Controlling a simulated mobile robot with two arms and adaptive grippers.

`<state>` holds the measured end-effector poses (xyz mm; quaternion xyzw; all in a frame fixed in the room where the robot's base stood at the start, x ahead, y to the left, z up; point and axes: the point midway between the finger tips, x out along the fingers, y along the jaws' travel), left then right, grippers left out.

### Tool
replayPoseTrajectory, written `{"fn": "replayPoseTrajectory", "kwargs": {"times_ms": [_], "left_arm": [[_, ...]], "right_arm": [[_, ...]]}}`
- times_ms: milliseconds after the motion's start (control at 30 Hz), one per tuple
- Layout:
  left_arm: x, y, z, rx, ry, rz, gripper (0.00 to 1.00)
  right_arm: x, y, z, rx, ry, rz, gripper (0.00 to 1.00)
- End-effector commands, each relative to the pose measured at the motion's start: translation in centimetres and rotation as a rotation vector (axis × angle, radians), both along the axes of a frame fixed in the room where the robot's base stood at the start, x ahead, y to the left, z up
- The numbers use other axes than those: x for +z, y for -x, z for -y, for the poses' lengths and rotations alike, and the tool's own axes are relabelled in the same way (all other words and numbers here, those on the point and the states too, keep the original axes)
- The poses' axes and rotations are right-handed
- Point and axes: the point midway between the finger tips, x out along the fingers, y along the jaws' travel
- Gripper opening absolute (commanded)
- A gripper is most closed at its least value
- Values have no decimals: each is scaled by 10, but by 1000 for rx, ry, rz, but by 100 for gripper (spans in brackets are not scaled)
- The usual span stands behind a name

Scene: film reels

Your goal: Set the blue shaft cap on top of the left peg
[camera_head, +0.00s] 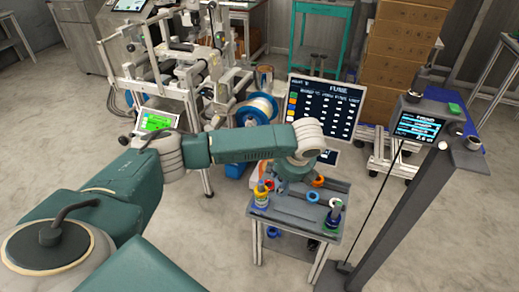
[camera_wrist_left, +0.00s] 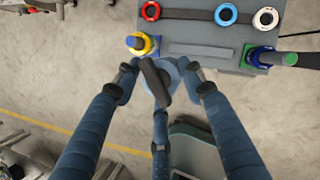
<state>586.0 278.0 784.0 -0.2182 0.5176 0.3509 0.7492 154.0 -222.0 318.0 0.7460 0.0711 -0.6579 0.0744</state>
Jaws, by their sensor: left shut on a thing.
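My left gripper (camera_wrist_left: 164,84) is shut on a round blue-grey piece (camera_wrist_left: 173,68), which looks like the blue shaft cap; a dark finger pad covers part of it. In the head view the left gripper (camera_head: 293,170) is over the small table, and the cap cannot be made out there. My right gripper is not in view.
A screen (camera_head: 325,107) stands behind; a post with a display (camera_head: 418,127) is at right.

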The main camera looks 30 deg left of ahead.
Motion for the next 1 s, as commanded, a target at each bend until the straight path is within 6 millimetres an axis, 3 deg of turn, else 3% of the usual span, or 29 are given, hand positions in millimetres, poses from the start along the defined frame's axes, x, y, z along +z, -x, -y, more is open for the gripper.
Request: {"fn": "replayPoseTrajectory", "kwargs": {"times_ms": [33, 300, 500, 767, 1000], "left_arm": [[6, -1, -13, -93, -1, -4, 7], [13, -16, -64, -595, -6, -11, 7], [17, -22, -90, -843, -10, -13, 7], [17, -24, -101, -962, -14, -13, 7], [1, -24, -101, -967, -15, -14, 7]], "right_arm": [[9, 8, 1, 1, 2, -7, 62], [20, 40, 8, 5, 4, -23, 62], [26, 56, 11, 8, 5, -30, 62], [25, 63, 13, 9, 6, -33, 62], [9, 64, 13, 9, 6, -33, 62]]}}
